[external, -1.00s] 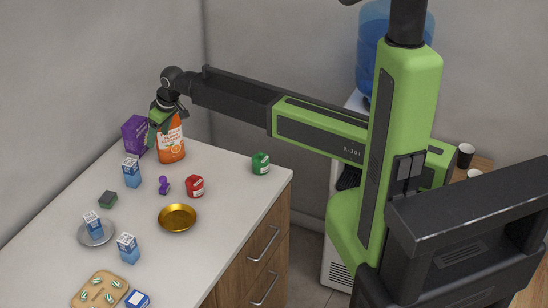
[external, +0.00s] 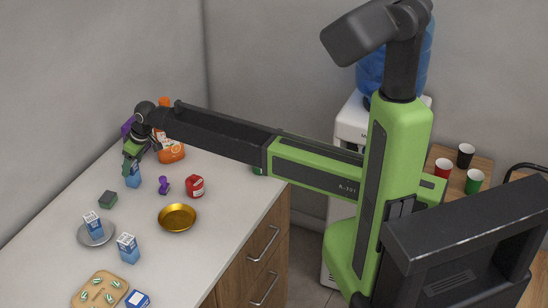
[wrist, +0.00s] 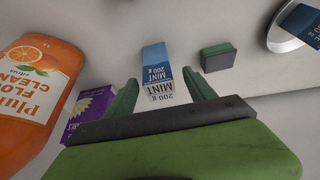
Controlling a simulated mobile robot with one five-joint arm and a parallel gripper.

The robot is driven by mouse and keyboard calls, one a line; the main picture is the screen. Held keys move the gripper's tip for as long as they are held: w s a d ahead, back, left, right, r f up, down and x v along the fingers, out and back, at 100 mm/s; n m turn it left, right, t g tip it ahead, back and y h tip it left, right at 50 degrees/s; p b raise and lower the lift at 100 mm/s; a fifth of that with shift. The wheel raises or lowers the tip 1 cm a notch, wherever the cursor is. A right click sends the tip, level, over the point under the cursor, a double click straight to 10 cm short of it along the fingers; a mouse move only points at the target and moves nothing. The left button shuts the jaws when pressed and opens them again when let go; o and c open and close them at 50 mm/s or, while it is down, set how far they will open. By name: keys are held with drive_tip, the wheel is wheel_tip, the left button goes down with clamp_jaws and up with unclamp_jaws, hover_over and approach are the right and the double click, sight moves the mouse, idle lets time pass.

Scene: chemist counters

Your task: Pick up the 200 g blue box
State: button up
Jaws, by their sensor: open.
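The blue-and-white box (external: 132,178) stands on the white counter, partly covered by my gripper. In the wrist view the box (wrist: 157,62) reads "MINT 200 g". My gripper (external: 136,158) is open above it, pointing down. In the wrist view its two green fingers (wrist: 160,84) lie left and right of the box, with nothing held between them; whether either touches it cannot be told. Two similar blue-and-white boxes are in view: one (external: 93,224) on a silver plate (external: 104,238), one (external: 128,249) on the counter nearer the camera; their weights are unreadable here.
An orange cleaner bottle (external: 171,155) and a purple box (external: 127,127) stand close behind my gripper. A green-black sponge (external: 108,200), purple piece (external: 164,186), red container (external: 195,186) and gold dish (external: 177,217) lie around. A wooden board (external: 99,290) is in front.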

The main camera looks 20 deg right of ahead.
sight(134, 180)
drive_tip(key=b+x, duration=0.4)
drive_tip(key=x, duration=0.1)
drive_tip(key=shift+w+a+f+b, duration=0.15)
drive_tip(key=shift+w+f+b, duration=0.05)
drive_tip(key=shift+f+b, duration=0.15)
drive_tip(key=shift+r, duration=0.25)
drive_tip(key=shift+c, duration=0.2)
clamp_jaws()
